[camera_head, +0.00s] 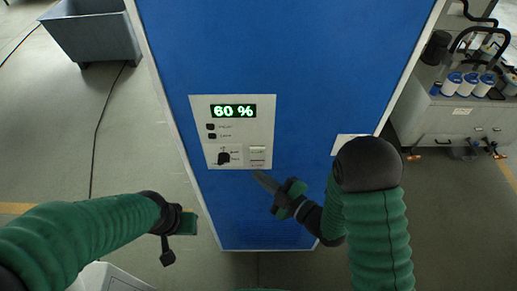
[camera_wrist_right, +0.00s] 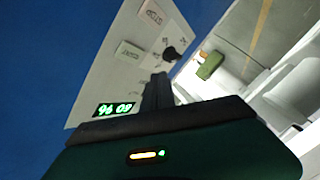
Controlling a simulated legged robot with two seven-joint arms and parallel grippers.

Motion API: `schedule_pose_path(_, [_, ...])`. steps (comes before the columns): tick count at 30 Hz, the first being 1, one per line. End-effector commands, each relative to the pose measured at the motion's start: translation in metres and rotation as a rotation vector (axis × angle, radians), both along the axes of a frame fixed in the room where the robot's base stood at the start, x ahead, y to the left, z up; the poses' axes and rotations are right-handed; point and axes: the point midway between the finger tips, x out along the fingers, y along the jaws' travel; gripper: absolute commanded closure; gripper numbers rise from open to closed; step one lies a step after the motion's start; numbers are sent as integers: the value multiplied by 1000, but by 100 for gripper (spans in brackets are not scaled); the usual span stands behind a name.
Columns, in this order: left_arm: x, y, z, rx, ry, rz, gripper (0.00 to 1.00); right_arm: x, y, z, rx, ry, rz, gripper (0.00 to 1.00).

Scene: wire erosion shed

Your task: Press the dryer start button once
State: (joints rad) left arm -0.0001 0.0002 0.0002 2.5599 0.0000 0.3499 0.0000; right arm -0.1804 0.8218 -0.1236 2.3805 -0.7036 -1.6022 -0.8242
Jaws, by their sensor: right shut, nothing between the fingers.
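Two small dark buttons (camera_head: 211,131) sit below the display and a dark knob (camera_head: 223,158) is at lower left. My left gripper (camera_head: 172,240) hangs left of the cabinet.
A grey bin (camera_head: 95,38) stands at the back left, with a cable on the floor. A grey bench (camera_head: 455,115) with white-and-blue canisters (camera_head: 467,84) stands at the right. A pale plate (camera_head: 347,142) is on the cabinet's right side. The floor left of the cabinet is mostly clear.

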Motion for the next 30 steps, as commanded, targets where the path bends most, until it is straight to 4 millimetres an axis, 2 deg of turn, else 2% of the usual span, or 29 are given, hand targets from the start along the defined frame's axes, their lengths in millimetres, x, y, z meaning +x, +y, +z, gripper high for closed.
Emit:
schedule_pose_path(5, [0,0,7,0,0,0,64,25,-1,2,0,-2,0,100])
schedule_pose_path(12, [0,0,-1,0,0,0,64,48,-2,-1,1,0,1,100])
schedule_pose_path(30, [0,0,-1,0,0,0,64,51,-1,0,1,1,0,100])
